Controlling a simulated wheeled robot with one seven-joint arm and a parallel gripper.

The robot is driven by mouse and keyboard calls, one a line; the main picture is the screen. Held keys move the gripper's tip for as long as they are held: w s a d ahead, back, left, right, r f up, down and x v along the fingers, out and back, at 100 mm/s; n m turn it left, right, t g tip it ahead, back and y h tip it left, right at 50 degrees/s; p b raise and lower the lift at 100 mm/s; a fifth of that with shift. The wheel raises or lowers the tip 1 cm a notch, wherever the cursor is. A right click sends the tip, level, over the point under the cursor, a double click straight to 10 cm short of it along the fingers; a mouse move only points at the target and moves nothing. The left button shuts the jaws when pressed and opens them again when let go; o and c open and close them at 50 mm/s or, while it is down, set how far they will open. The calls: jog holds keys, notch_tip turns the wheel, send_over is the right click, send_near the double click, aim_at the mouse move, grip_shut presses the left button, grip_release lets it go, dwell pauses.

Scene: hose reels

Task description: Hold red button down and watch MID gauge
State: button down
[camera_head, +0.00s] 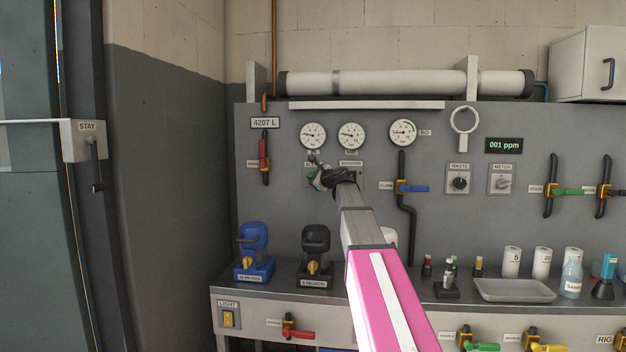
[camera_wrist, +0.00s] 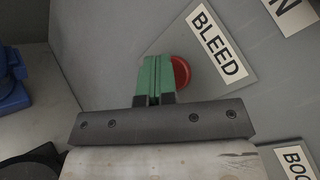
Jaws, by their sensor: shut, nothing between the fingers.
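The red button (camera_wrist: 182,73) is on a grey plate labelled BLEED (camera_wrist: 219,43) in the wrist view. My gripper's green fingertips (camera_wrist: 154,78) are together and cover the button's left part. I cannot tell whether they touch or press it. In the head view my gripper (camera_head: 317,169) is at the wall panel, below the left gauge (camera_head: 313,135), and the button cannot be made out there. The middle gauge (camera_head: 351,135) and a right gauge (camera_head: 403,132) are beside it. The labels under the gauges are too small to read, so MID cannot be picked out for sure.
A blue pump-like unit (camera_head: 254,245) and a black one (camera_head: 315,250) stand on the bench below my arm. A blue-handled valve (camera_head: 412,188) is right of my arm. A BOOSTER-like plate (camera_wrist: 297,160) shows at the wrist view's lower right.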

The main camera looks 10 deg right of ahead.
jog(key=shift+s+a, duration=0.25)
jog(key=shift+s, duration=0.55)
jog(key=s, duration=0.1)
jog(key=s+a, duration=0.1)
jog(key=s, duration=0.2)
jog(key=shift+s+a, duration=0.3)
jog(key=shift+s, duration=0.1)
